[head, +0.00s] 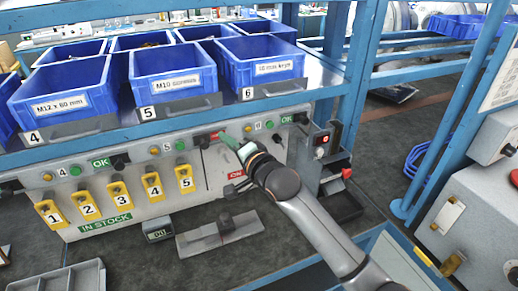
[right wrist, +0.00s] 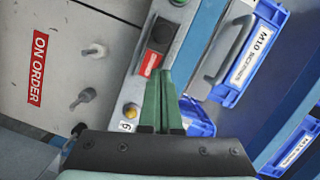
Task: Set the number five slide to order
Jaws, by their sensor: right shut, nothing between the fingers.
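The number five slide (head: 201,141) is a black block on the grey front panel below bin 5. It sits at the left of its slot, and a red label (head: 214,135) shows to its right. In the right wrist view the black slide (right wrist: 162,34) is beside the same red label (right wrist: 151,64), whose lettering is too small to read. My right gripper (head: 224,138) has green fingers and is shut and empty. Its fingertips (right wrist: 158,76) are close to the red label; I cannot tell if they touch. My left gripper is not in view.
Slides four (head: 119,160) and six (head: 300,117) sit right of green OK labels. Yellow tags (head: 119,193) hang over an IN STOCK sign; bare pegs stand near the red ON ORDER sign (head: 236,174). Blue bins (head: 262,72) line the shelf above.

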